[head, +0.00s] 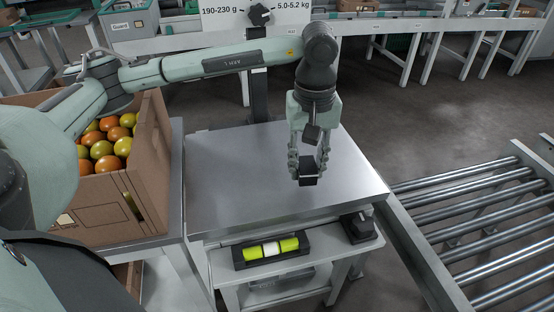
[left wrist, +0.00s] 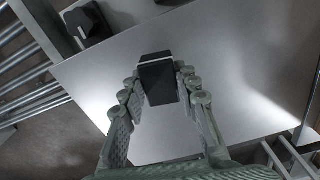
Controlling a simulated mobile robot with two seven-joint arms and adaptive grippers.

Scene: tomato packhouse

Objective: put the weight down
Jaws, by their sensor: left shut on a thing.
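The weight (head: 308,179) is a small dark block over the right part of the bare steel plate (head: 235,185). My left gripper (head: 307,168) points down and is shut on the weight. In the left wrist view, the weight (left wrist: 158,78) sits between the two fingertips of the left gripper (left wrist: 157,88), with the grey plate behind it. I cannot tell whether its underside touches the plate. My right gripper is not in view.
A cardboard box (head: 155,165) of tomatoes stands left of the plate. A level tube (head: 270,249) and a dark block (head: 358,227) are on the shelf below the plate's front edge. A roller conveyor (head: 480,215) is at right. The rest of the plate is clear.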

